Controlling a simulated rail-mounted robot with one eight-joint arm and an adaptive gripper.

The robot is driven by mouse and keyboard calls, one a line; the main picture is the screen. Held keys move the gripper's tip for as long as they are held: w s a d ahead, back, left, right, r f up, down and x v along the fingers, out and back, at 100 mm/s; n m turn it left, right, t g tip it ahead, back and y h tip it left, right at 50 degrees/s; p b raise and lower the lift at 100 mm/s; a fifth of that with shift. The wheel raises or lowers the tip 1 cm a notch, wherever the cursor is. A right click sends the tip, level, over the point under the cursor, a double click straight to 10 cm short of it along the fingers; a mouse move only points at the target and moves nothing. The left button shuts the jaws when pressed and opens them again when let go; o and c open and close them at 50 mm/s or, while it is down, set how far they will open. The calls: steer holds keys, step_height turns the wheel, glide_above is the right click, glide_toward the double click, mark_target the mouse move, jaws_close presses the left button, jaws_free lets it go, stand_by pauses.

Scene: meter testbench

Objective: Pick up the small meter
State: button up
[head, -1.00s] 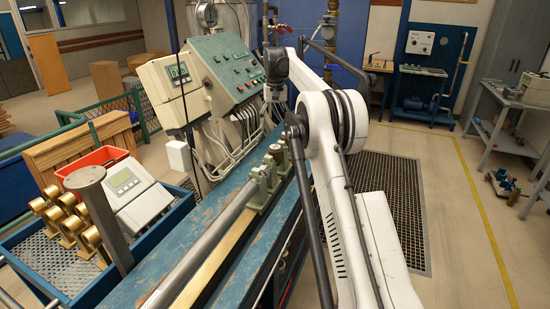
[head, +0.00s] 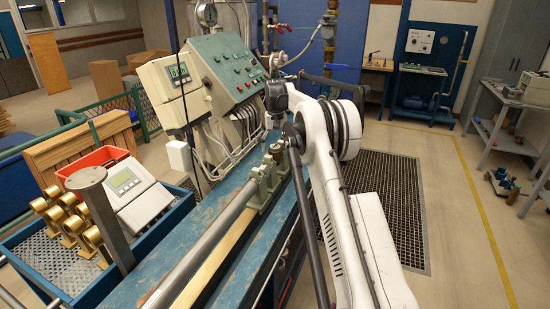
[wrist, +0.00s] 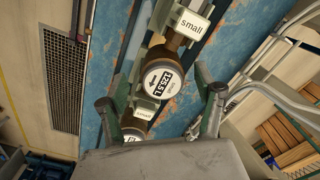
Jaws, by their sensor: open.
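In the head view my dark wrist (head: 276,97) is above the green clamp fixtures (head: 262,180) on the bench; the fingertips and the meter are hard to make out there.
A second meter (wrist: 131,136) is partly hidden by my gripper in the wrist view. The blue bench (head: 215,205) carries a long metal pipe (head: 195,247). A grey-green control panel (head: 227,75) stands close behind it. A blue tray of brass parts (head: 75,225) is at left.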

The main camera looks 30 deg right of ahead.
mark_target(275, 155)
steer(key=shift+w+a+f+p, duration=0.1)
steer(key=shift+f+p, duration=0.2)
steer(key=shift+f, duration=1.7)
jaws_close()
